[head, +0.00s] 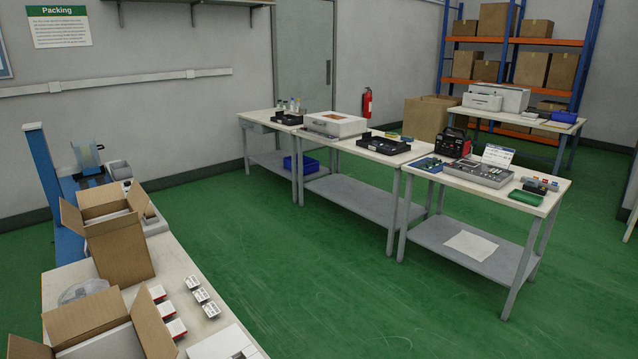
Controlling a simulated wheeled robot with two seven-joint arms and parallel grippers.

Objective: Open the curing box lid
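A low white box with an amber-brown window in its top (335,124) sits on the middle table of the row across the room. It looks like the curing box, and its lid appears shut. It is small in the head view, so I cannot make out a handle or latch. Neither of my grippers shows in the head view, and nothing of mine touches the box.
Black trays (384,145) lie beside the box. A right-hand table (463,184) carries a red-black machine (453,142) and a grey tray. Open cartons (106,240) stand on the near-left packing table (190,264). Green floor (300,270) between the tables is clear.

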